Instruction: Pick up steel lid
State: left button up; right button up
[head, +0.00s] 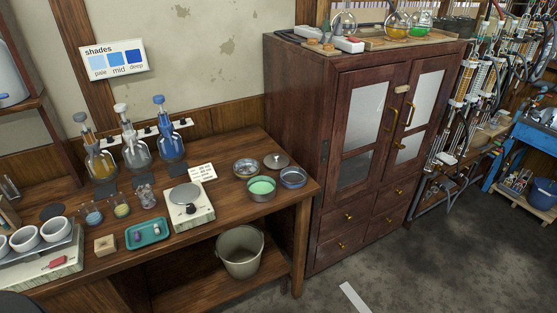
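The steel lid (277,160) looks like a round grey metal disc with a small knob on top. It lies on the wooden bench (235,150) near the back right, close to the cabinet's side. Just left of it stands a round metal dish (246,168). In front of it are a dish with green contents (261,188) and a blue-grey dish (293,177). Nothing visible rests on the lid. Neither of my grippers is in the head view.
A balance (187,206) and a teal tray (146,233) stand left of the dishes. Three tall stoppered flasks (137,150) line the back. A dark wooden cabinet (310,130) rises right of the bench. A bucket (240,252) sits on the lower shelf. Floor (430,270) at right is mostly clear.

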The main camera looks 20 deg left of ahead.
aim_at(276, 161)
jog(key=i+l+u, duration=0.15)
jog(key=u, duration=0.2)
jog(key=i+l+u, duration=0.1)
jog(key=u, duration=0.3)
